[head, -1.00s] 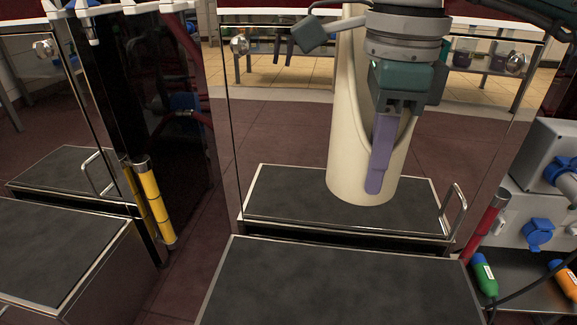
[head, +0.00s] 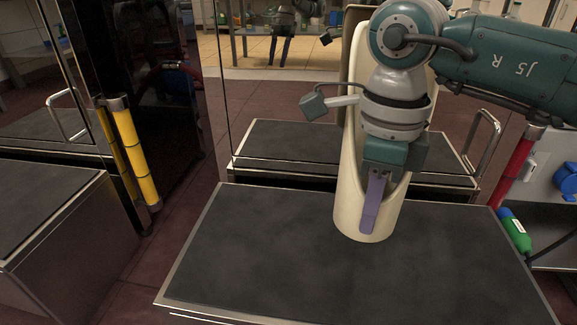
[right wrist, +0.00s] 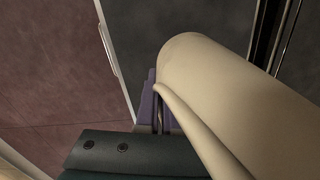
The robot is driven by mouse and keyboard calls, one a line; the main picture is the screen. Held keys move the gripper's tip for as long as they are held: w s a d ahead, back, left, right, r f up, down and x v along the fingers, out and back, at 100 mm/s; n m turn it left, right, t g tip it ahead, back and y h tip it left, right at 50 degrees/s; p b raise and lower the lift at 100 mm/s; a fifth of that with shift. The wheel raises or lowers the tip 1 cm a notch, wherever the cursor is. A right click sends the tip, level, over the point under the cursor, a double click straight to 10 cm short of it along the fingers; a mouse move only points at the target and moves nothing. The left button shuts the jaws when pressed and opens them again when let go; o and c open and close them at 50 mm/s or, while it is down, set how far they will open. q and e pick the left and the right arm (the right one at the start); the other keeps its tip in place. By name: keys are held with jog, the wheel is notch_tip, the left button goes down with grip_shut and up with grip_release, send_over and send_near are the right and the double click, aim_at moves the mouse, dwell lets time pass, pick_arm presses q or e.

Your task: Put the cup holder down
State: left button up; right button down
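The cup holder (head: 347,205) is a tall cream tube with a cut-away front, seen right of centre in the head view. It is upright, and its bottom end shows against the dark top of the counter (head: 270,250). I cannot tell whether it touches that top. My right gripper (head: 370,226) points down at the holder's cut-away, with one purple finger along the wall. In the right wrist view, the purple fingers (right wrist: 156,100) are closed around the edge of the cup holder (right wrist: 225,95). My left gripper is out of view.
The counter top is bare left of the holder. A shiny dark panel behind it shows what looks like a reflection of the counter. A yellow-wrapped post (head: 135,155) stands left, and a red post (head: 515,165) and green plug (head: 514,230) are at the right.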

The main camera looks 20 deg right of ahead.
aim_at(364, 237)
notch_tip(364, 237, down, 7)
jog(key=b, duration=0.3)
jog(key=shift+r, duration=0.15)
jog(key=shift+b, duration=0.35)
jog(key=shift+f, duration=0.2)
jog(key=c, duration=1.1)
grip_release()
jog(key=shift+r, duration=0.1)
jog(key=shift+o, duration=0.2)
